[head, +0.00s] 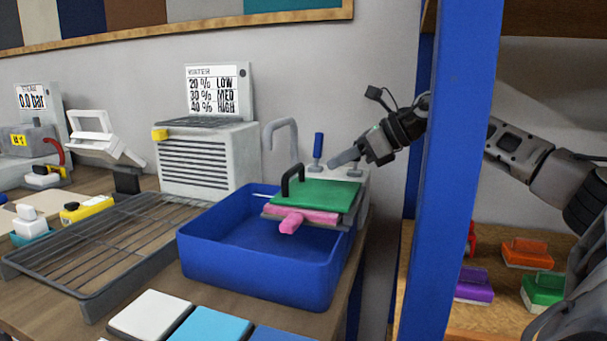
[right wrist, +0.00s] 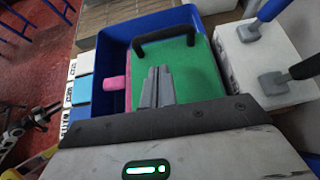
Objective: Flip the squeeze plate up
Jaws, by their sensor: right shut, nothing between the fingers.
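The squeeze plate (head: 325,194) is a green plate with a black bar handle (head: 291,180). It lies about flat over the right part of a blue basin (head: 262,287). A pink block (head: 290,222) sticks out from under its front edge. The plate also shows in the right wrist view (right wrist: 205,75), handle at its far end. My right gripper (head: 338,160) is shut and empty, behind and above the plate in the head view. Its closed fingertips (right wrist: 158,72) appear over the green plate in the wrist view; I cannot tell whether they touch. My left gripper is out of view.
A blue post (head: 435,170) rises at right, before my right arm. A wire rack (head: 105,240) lies left of the basin, pale and blue pads (head: 150,314) in front.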

